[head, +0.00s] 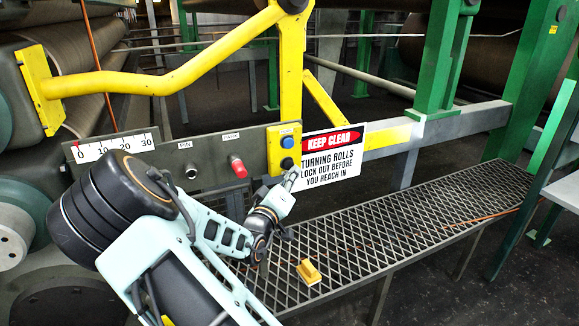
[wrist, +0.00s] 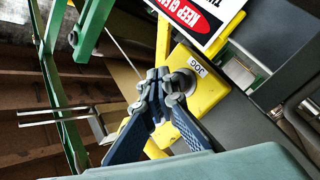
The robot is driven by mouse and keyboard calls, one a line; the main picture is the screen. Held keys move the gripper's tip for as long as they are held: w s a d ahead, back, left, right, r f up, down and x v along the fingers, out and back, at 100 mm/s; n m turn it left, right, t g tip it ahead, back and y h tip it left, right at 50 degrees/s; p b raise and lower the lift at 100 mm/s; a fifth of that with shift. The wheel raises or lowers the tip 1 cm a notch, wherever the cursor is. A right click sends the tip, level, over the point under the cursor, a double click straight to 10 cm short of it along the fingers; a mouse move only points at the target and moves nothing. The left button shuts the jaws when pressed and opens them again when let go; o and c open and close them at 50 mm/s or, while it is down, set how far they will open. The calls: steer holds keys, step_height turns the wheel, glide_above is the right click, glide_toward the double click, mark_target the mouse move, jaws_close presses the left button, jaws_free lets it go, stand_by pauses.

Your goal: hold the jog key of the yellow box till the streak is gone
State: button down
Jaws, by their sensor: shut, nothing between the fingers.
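The yellow box (head: 273,151) hangs on the dark rail, with a blue key (head: 286,142) above and a dark key (head: 287,163) below. In the wrist view the yellow box (wrist: 208,92) carries a JOG label (wrist: 197,71) beside a round grey key collar (wrist: 187,79). My gripper (head: 291,179) is shut and empty, its tips at the box's lower edge, just under the dark key. In the wrist view my gripper (wrist: 163,80) has its tips close beside the collar; I cannot tell whether they touch the key. I cannot clearly make out a streak on the rolls.
A KEEP CLEAR sign (head: 333,157) hangs right beside the box. A red knob (head: 238,167) and a scale plate (head: 115,146) sit left along the rail. Below, a yellow block (head: 308,271) lies on the mesh walkway (head: 400,228). A large brown roll (head: 75,50) stands upper left.

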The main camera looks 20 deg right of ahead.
steer(key=s, duration=0.5)
steer(key=shift+p, duration=0.35)
steer(key=shift+d, duration=0.1)
stand_by(0.3)
